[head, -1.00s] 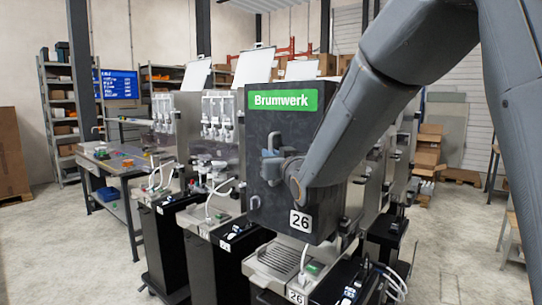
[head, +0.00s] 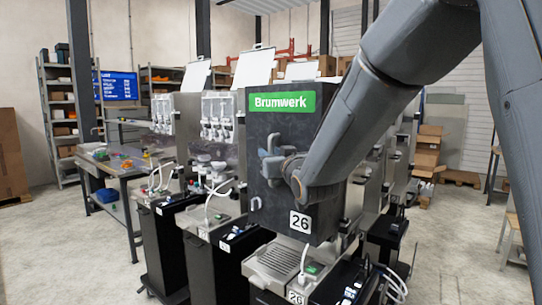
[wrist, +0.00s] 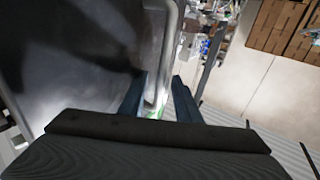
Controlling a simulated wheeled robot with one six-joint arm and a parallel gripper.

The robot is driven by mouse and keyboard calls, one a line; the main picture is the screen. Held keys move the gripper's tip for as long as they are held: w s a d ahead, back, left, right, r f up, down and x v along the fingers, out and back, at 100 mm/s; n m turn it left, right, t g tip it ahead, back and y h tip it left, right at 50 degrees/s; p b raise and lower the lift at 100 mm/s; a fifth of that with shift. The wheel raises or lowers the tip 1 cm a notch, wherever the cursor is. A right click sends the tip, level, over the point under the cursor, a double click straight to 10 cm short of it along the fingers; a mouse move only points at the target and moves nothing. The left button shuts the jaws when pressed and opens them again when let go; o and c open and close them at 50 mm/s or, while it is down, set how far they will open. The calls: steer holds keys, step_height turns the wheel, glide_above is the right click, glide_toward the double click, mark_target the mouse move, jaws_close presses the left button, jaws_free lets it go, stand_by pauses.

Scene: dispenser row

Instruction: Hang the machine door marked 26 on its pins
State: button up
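The door marked 26 (head: 285,185) is a dark, upright panel with a green Brumwerk sign at its top and a 26 label low on its front. It stands in front of the machine marked 26 (head: 275,262), above its drip tray. My gripper (head: 272,168) is at the door's front, shut on it at what looks like its handle. In the wrist view, the door's dark face (wrist: 75,60) fills the left, and a pale bar lies between my fingers (wrist: 157,98). The pins and the door's hinge side are hidden, so I cannot tell whether they touch.
More machines (head: 215,150) stand in a row to the left, with a workbench (head: 110,165) beyond them. White hoses and cables hang by the machine fronts. Cardboard boxes (head: 428,150) stand at the back right.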

steer(key=shift+d+f, duration=0.1)
steer(key=b+v, duration=0.3)
steer(key=v, duration=0.4)
steer(key=shift+s+d, duration=0.15)
steer(key=shift+s, duration=0.2)
stand_by(0.6)
